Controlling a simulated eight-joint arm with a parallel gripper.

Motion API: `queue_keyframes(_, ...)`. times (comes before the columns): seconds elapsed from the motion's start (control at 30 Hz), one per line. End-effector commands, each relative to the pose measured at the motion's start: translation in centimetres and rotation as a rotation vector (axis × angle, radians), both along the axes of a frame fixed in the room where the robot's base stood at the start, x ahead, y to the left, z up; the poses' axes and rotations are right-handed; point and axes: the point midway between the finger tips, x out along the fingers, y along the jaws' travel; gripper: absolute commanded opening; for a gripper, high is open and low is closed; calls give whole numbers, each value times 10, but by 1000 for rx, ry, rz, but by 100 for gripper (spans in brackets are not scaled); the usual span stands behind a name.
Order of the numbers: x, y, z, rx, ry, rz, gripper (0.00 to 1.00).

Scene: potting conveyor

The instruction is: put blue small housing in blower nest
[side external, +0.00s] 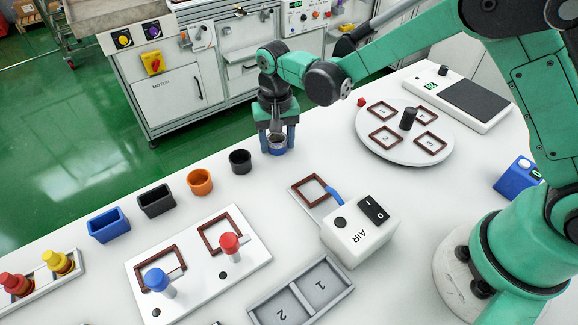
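A small round blue housing (278,150) stands on the white table at the far end of a row of housings. My gripper (278,141) points down over it, with one finger at each side. Whether the fingers press on the housing or stand slightly apart from it cannot be told. The housing looks to be at table level, partly hidden by the gripper. The blower nest (301,181) is a brown square frame on a plate beside the white AIR box (358,230). The frame looks empty, and a blue nozzle (335,196) points at it.
Round black (240,161) and orange (200,182) housings and larger rectangular black (156,200) and blue (109,225) ones continue the row. A plate with two frames and red and blue knobs (231,243) stands nearer. A round numbered turntable (377,145) is at right.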

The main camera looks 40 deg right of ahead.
Motion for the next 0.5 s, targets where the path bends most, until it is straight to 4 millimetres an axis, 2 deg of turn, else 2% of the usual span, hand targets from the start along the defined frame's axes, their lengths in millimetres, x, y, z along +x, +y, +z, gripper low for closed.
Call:
queue_keyframes(0.03, 0, 0, 0, 0, 0, 0, 70)
queue_keyframes(0.07, 0, 0, 0, 0, 0, 0, 78)
queue_keyframes(0.1, 0, 0, 0, 0, 0, 0, 82)
queue_keyframes(0.37, 0, 0, 1, 0, 0, 0, 82)
queue_keyframes(0.5, 0, 0, 13, 0, 0, 0, 82)
